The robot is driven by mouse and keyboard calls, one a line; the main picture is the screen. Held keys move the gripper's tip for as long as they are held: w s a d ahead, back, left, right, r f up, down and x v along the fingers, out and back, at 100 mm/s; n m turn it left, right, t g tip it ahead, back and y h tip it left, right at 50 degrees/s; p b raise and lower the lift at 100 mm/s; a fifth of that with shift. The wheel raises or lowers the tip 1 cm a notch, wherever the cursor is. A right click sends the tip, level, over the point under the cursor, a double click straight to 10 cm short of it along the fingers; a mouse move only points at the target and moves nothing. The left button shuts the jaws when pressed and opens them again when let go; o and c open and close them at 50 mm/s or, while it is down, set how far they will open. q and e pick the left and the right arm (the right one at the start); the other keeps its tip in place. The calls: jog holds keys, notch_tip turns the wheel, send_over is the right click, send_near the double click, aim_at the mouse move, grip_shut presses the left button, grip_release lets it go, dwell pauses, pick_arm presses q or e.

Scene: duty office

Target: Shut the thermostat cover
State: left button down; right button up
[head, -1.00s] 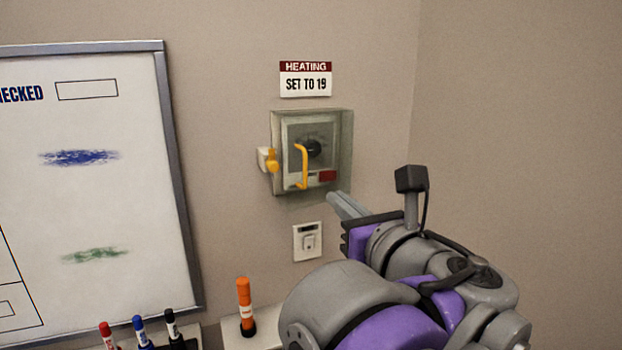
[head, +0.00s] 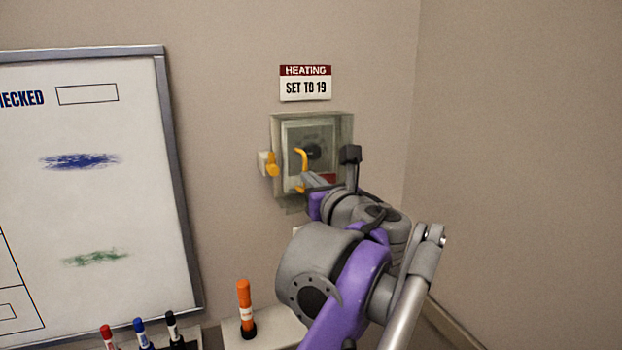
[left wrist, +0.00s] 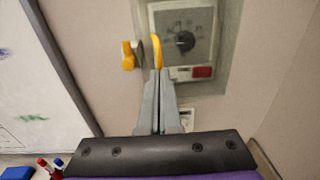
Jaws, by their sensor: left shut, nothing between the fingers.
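The thermostat, with its black dial (head: 313,151), is on the wall inside a clear cover (head: 344,125). A yellow handle (head: 301,156) stands on the cover's front and also shows in the left wrist view (left wrist: 156,48). I cannot tell whether a gap remains at the cover's edge. A yellow catch (head: 271,164) on a pale block is at the left side. My left gripper (head: 307,179) is shut and empty, its tips at the handle's lower end. In the left wrist view the closed fingers (left wrist: 160,73) overlap the handle's lower end; contact is unclear.
A heating sign (head: 305,84) is above the thermostat. A whiteboard (head: 120,200) is at the left, with several markers below it. An orange marker (head: 245,300) stands on a pale ledge. A wall switch (left wrist: 190,117) is below the thermostat, mostly hidden by my arm in the head view.

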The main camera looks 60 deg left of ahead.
aim_at(292, 170)
pick_arm(q)
jog(key=shift+a, duration=0.1)
jog(key=shift+s+a+r+p, duration=0.1)
jog(key=shift+s+a+p, duration=0.2)
jog(key=shift+a, duration=0.25)
jog(key=shift+s+a+p, duration=0.15)
jog(key=shift+a+p, duration=0.1)
jog(key=shift+a, duration=0.75)
jog(key=shift+d, duration=0.1)
pick_arm(e)
jog(key=shift+w+d+r, duration=0.15)
jog(key=shift+r, duration=0.55)
